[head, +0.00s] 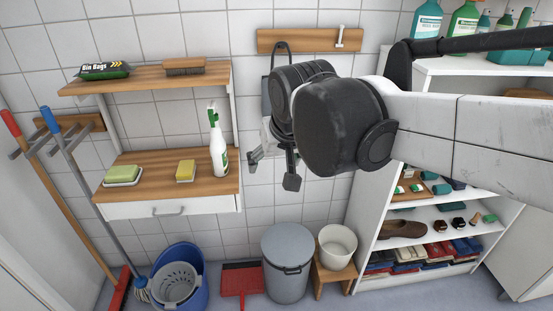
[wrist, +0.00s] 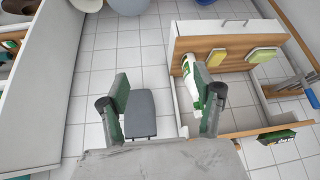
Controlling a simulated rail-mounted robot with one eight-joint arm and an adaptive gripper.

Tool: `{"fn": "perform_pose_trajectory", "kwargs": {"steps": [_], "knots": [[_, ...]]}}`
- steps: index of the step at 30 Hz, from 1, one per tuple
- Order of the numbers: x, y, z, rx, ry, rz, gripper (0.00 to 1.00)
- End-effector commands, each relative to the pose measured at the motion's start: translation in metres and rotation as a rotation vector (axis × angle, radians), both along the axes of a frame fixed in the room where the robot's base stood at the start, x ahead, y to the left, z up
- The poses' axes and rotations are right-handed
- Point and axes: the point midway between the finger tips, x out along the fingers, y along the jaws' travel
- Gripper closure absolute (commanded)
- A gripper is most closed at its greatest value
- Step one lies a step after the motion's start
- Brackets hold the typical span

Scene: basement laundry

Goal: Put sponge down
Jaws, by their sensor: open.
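A yellow sponge (head: 185,171) lies flat on the lower wooden shelf, left of the white spray bottle. It also shows in the wrist view (wrist: 217,58). A second sponge, pale green and white (head: 122,175), lies on the same shelf further left; it shows at the upper right of the wrist view (wrist: 262,55). My gripper (head: 272,172) is right of the shelf, in front of the tiled wall. In the wrist view its two fingers (wrist: 168,88) are spread wide with nothing held between them. It is apart from both sponges.
A white spray bottle (head: 218,145) stands at the shelf's right end, between my gripper and the sponges. An upper shelf (head: 145,79) holds bin bags (head: 104,71) and a brush (head: 184,66). A grey bin (head: 287,265) and blue bucket (head: 178,277) stand below.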

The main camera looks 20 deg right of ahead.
Motion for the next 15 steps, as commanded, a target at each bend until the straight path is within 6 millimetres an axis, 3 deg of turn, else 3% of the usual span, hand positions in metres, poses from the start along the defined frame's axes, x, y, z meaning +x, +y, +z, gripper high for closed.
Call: {"fn": "perform_pose_trajectory", "kwargs": {"steps": [1, 6, 10, 15], "knots": [[-0.018, -0.007, -0.005, -0.001, -0.007, 0.002, 0.35], [-0.067, -0.021, -0.024, -0.011, -0.036, 0.018, 0.35], [-0.095, -0.028, -0.040, -0.018, -0.056, 0.028, 0.35], [-0.116, -0.033, -0.054, -0.025, -0.070, 0.036, 0.35]]}}
